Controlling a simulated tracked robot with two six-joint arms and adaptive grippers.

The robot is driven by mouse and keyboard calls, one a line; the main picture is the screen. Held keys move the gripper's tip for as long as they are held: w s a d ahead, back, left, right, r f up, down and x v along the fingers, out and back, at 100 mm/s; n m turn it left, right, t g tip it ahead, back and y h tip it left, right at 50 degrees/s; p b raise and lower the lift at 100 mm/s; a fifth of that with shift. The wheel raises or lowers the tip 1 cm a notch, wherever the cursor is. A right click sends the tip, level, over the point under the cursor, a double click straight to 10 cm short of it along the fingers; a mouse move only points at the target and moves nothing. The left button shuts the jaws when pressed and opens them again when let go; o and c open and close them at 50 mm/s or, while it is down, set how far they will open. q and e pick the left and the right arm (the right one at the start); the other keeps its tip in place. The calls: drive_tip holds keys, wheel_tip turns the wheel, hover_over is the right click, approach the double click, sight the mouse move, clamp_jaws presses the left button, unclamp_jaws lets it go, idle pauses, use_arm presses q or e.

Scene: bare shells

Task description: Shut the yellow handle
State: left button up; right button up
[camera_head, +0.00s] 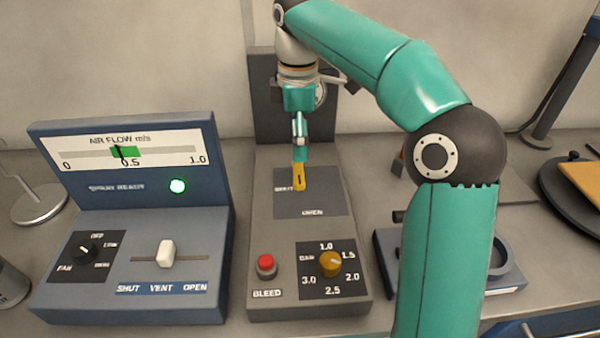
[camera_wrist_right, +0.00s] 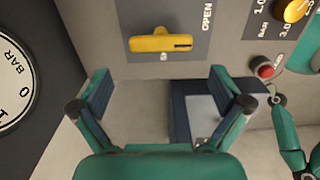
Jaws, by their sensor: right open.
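The yellow handle (camera_head: 299,179) sits on a dark plate (camera_head: 325,200) on the grey middle console. It lies lengthwise toward the console's front, with a label, partly covered and seemingly SHUT, at its left and OPEN nearer the front. In the right wrist view the handle (camera_wrist_right: 160,43) lies crosswise, beyond the fingertips, with OPEN off its right end. My right gripper (camera_head: 299,140) is just above and behind the handle in the head view. My left gripper is not in view.
On the same console are a red BLEED button (camera_head: 266,265) and a yellow-brown dial knob (camera_head: 330,263). A blue-grey air flow console (camera_head: 130,250) with a lit green lamp stands at left. My right arm covers part of the right side.

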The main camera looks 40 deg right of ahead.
sight(299, 169)
wheel_tip(299, 169, down, 7)
drive_tip(key=shift+b, duration=0.7)
